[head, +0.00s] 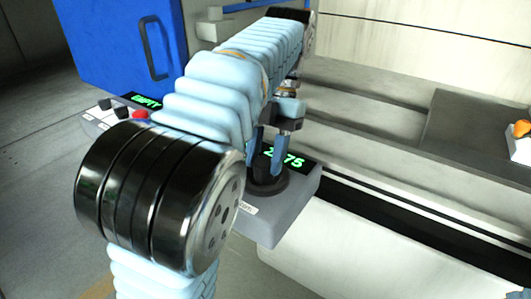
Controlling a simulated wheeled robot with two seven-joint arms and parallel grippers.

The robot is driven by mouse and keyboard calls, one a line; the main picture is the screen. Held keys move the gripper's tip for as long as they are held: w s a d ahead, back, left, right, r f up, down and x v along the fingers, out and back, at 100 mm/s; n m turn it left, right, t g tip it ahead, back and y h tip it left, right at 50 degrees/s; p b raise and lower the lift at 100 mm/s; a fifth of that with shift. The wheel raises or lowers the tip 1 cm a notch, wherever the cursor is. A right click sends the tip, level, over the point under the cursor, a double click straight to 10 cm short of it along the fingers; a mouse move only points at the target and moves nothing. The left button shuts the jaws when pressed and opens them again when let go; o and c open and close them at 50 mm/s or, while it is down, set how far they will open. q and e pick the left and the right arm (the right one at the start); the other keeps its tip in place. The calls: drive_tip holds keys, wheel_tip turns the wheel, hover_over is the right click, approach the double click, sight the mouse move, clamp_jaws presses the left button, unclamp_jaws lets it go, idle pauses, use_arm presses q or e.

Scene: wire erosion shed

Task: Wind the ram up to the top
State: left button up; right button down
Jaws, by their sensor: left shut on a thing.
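My left gripper (271,140) points down, with its blue fingers shut on a black knob (263,168). The knob stands on a round dark base on top of a grey control box (283,226). A green-lit display (298,162) on that box shows digits ending in 75; my gripper hides part of it. My left arm covers much of the middle of the view. I cannot make out the ram. My right gripper is not in view.
A second panel (92,126) with dark knobs, a red button (140,114) and a partly hidden green display stands at the left. A blue cabinet (112,45) with a handle is behind it. A pale machine bed (375,235) fills the right. A small white box (520,147) with an orange top sits at the right edge.

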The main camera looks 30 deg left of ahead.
use_arm(q)
drive_tip(key=o, duration=1)
drive_tip(key=shift+o, duration=0.2)
